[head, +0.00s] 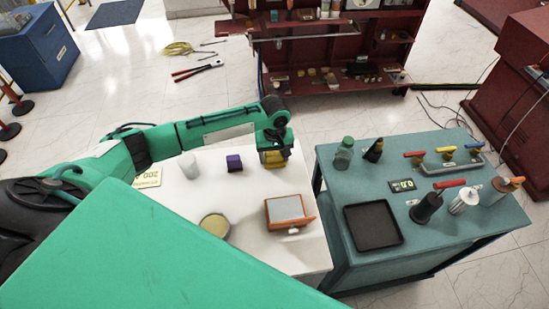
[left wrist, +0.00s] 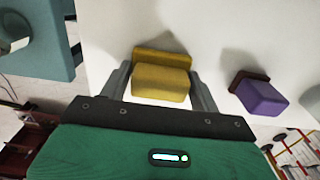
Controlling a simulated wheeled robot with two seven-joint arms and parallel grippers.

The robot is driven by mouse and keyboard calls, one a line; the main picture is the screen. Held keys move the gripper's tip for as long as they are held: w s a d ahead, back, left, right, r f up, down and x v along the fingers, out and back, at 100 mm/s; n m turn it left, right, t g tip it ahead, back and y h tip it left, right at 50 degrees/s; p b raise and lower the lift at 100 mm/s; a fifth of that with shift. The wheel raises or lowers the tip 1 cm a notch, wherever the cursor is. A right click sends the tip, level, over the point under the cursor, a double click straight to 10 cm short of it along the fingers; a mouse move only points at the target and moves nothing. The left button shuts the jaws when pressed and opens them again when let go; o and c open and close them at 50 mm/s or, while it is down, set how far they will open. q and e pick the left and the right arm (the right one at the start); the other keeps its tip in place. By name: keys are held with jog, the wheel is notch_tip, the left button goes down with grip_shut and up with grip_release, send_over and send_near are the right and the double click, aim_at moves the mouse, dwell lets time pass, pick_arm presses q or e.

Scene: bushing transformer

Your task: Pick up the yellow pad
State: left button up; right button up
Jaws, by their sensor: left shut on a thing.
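The yellow pad (head: 274,160) is a small yellow block at the far right corner of the white table (head: 262,187). My left gripper (head: 274,148) reaches down over it from above. In the left wrist view the pad (left wrist: 161,82) sits between the two grey fingers of my left gripper (left wrist: 159,78), which are shut on its sides. I cannot tell whether the pad still touches the table. My right gripper is not in view.
On the white table stand a purple block (head: 234,163), a white cylinder (head: 189,166), a round tin (head: 214,227) and an orange-edged tray (head: 288,209). A teal table (head: 337,188) at right holds a black tray (head: 373,226), bottles and tools.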

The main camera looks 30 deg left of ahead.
aim_at(274, 153)
pick_arm(q)
jog(key=shift+r, duration=0.45)
notch_tip(274, 153, up, 19)
jog(key=b, duration=0.4)
jog(key=shift+b, duration=0.3)
jog(key=shift+r, duration=0.1)
